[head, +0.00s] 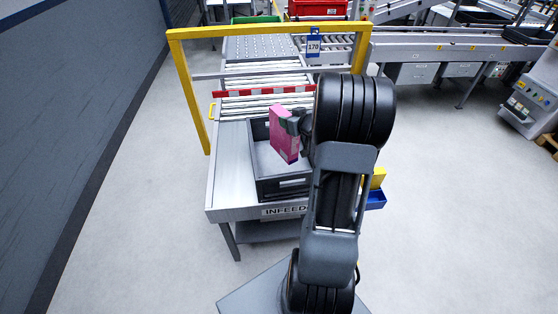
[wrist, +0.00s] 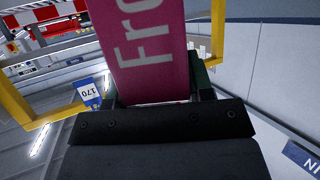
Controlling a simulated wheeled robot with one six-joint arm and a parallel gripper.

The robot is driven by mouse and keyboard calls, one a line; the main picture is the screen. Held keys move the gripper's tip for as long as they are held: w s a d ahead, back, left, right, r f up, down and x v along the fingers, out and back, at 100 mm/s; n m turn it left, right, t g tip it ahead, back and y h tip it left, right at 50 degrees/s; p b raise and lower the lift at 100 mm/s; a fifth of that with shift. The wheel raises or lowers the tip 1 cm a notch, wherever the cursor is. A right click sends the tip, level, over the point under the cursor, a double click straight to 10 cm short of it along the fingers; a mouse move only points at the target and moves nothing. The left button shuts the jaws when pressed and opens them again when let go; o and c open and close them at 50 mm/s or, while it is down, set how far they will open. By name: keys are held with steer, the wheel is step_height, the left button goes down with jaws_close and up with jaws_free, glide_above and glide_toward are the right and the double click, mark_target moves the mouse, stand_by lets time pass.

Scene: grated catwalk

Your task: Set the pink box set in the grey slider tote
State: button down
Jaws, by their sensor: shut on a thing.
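The pink box set (head: 283,136) is in my gripper (head: 297,127), held upright and slightly tilted over the grey tote in the head view. In the wrist view the pink box (wrist: 146,45) fills the top middle, with pale lettering on its face, between the fingers of my gripper (wrist: 158,92). The grey tote (head: 262,186) sits on the infeed table, and its inside looks empty where it shows. My arm hides the tote's right part. I cannot tell whether the box's lower end is below the tote's rim.
The infeed table (head: 226,178) has bare metal left of the tote. A yellow frame (head: 188,90) arches over the roller conveyor (head: 262,82) behind, with a red-and-white bar (head: 250,91) across it. A blue bin (head: 376,200) hangs at the table's right. The floor around is clear.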

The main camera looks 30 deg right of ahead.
mark_target(288, 153)
steer(key=shift+w, duration=0.35)
steer(key=shift+d+f+b, duration=0.1)
steer(key=shift+f+b, duration=0.35)
steer(key=shift+f, duration=0.1)
steer(key=shift+s+f+b, duration=0.1)
steer(key=shift+f+b, duration=2.25)
steer(key=shift+f, duration=5.65)
steer(key=shift+f, duration=0.15)
steer(key=c, duration=0.5)
jaws_free()
